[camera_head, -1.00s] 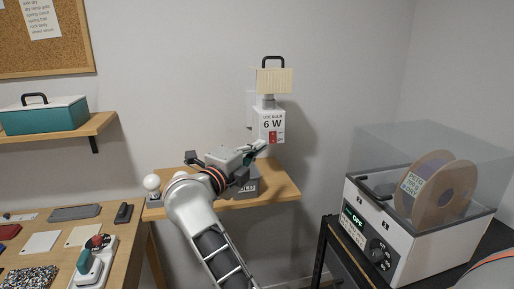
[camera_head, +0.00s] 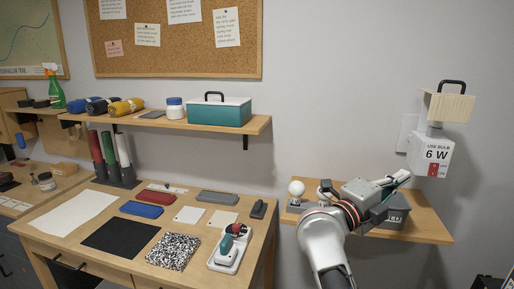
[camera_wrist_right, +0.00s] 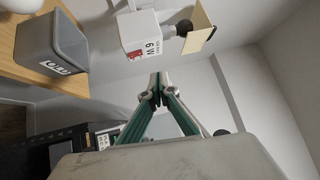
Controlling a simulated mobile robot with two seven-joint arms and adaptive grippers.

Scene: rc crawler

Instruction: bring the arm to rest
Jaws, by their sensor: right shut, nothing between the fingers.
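My right gripper (camera_head: 404,176) is shut and empty. In the head view, it reaches over the small wooden shelf, and its tips appear close to the lower left of the white lamp box (camera_head: 432,152) marked "USE BULB 6 W". In the wrist view, the gripper's green-sided fingers (camera_wrist_right: 157,88) meet at the tips, with the lamp box (camera_wrist_right: 146,36) beyond them. A red switch (camera_head: 437,170) is on the box's lower front. My right forearm and wrist hide part of the shelf. My left gripper is not in view.
The small shelf (camera_head: 428,232) holds a grey bin (camera_head: 398,212) and a white bulb (camera_head: 296,188). The bin also shows in the wrist view (camera_wrist_right: 62,42). The desk at left carries a power tool on a tray (camera_head: 229,252), a black mat (camera_head: 120,238) and several flat items.

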